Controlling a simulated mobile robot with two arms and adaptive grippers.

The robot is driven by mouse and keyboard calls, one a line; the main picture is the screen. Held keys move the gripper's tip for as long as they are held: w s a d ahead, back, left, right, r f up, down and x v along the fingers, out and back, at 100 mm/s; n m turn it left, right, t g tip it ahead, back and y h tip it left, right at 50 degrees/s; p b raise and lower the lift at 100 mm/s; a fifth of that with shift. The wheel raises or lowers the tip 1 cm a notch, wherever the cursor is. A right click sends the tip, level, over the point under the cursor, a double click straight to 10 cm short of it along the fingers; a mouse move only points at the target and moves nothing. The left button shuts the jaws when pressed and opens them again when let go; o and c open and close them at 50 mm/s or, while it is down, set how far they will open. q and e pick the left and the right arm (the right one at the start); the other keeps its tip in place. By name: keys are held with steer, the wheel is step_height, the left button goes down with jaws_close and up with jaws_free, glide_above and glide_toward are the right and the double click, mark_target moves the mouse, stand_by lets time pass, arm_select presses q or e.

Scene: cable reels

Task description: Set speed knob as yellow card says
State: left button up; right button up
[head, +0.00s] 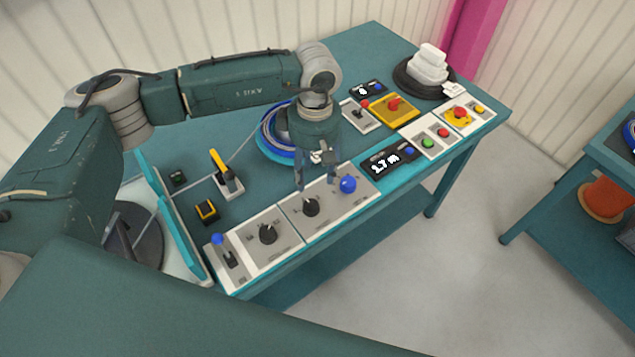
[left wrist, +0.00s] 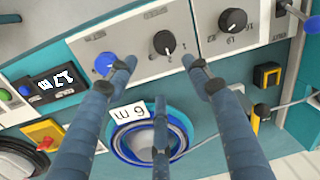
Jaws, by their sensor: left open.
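Two black pointer knobs sit on the grey panels along the bench's front edge. The one beside a blue button, knob (head: 310,207), also shows in the left wrist view (left wrist: 165,42) with small numerals around it. The other knob (head: 268,234) is on the neighbouring panel and shows in the left wrist view (left wrist: 232,20) with larger numerals. I cannot make out a yellow card.
A blue cable reel (head: 272,140) with a white "6 m" card (left wrist: 138,110) lies behind the gripper. A display (head: 392,158) reads "1.7 m". A blue-tipped lever (head: 228,256), a yellow-handled lever (head: 224,172) and a yellow box with a red switch (head: 394,110) stand nearby.

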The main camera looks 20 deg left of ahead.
mark_target(311, 204)
arm_select(q)
steer(key=s+f, duration=0.1)
steer(key=s+p, duration=0.1)
steer(key=shift+s+f, duration=0.35)
steer(key=f, duration=0.1)
steer(key=f+p, duration=0.1)
steer(key=f, duration=0.1)
steer(key=shift+s, duration=0.35)
steer(key=shift+w+f+p, duration=0.2)
steer(key=shift+f+p, duration=0.1)
steer(key=shift+f, duration=0.6)
arm_select(e)
steer(key=s+r+g, duration=0.1)
steer(key=s+r, duration=0.2)
steer(key=s, duration=0.9)
arm_select(q)
steer(key=shift+w+f, duration=0.2)
steer(key=shift+f, duration=0.55)
steer(key=shift+f+p, duration=0.3)
steer(key=shift+f, duration=0.45)
steer(key=c, duration=1)
steer(key=shift+c, duration=0.6)
steer(key=shift+w, duration=0.1)
steer(key=shift+c, duration=0.2)
arm_select(e)
steer(key=shift+w+d, duration=0.2)
steer(key=shift+w, duration=2.6)
